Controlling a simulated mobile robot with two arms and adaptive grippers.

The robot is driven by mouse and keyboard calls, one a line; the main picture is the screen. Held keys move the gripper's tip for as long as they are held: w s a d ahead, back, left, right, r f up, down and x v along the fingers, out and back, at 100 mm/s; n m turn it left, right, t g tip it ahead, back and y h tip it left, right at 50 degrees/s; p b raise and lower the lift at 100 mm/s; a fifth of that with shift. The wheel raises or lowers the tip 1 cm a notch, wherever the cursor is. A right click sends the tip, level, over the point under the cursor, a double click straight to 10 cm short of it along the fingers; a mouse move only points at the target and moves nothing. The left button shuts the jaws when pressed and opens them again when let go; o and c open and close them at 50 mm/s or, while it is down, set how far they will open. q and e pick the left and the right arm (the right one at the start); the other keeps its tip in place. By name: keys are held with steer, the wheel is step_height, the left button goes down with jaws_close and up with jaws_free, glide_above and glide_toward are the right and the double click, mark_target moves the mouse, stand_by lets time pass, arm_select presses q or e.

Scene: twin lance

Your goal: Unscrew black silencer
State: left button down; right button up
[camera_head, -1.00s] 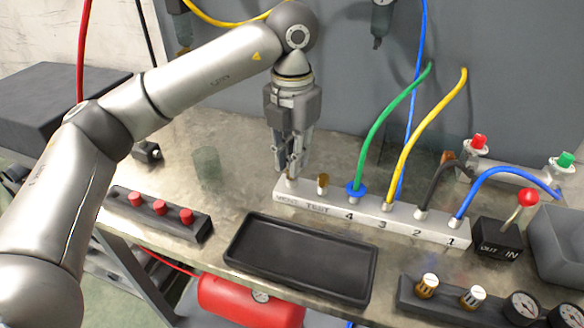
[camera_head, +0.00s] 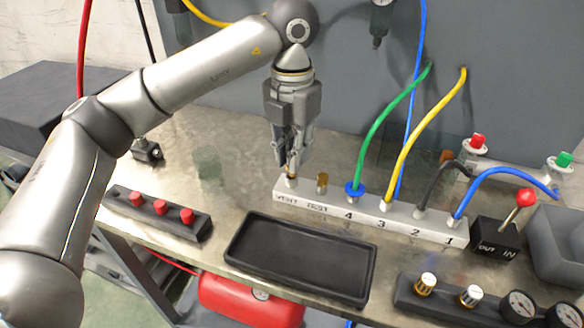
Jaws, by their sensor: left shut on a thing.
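My left gripper (camera_head: 291,165) points down over the VENT end of the grey manifold block (camera_head: 331,208). It is shut on the black silencer, whose body is mostly hidden between the fingers. A brass end (camera_head: 291,180) shows below the fingertips at the VENT port. I cannot tell whether its thread is still in the port. A brass fitting (camera_head: 322,182) stands upright at the TEST port just to the right. My right gripper is out of view.
A black empty tray (camera_head: 300,258) lies in front of the manifold. Green (camera_head: 380,128), yellow (camera_head: 425,135) and blue (camera_head: 500,174) hoses rise from the ports to the right. A red-knobbed lever (camera_head: 526,198) stands at right. A block with red caps (camera_head: 160,209) lies at left.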

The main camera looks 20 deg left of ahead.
arm_select(q)
steer(key=shift+r+p, duration=0.75)
steer(key=shift+r, duration=0.8)
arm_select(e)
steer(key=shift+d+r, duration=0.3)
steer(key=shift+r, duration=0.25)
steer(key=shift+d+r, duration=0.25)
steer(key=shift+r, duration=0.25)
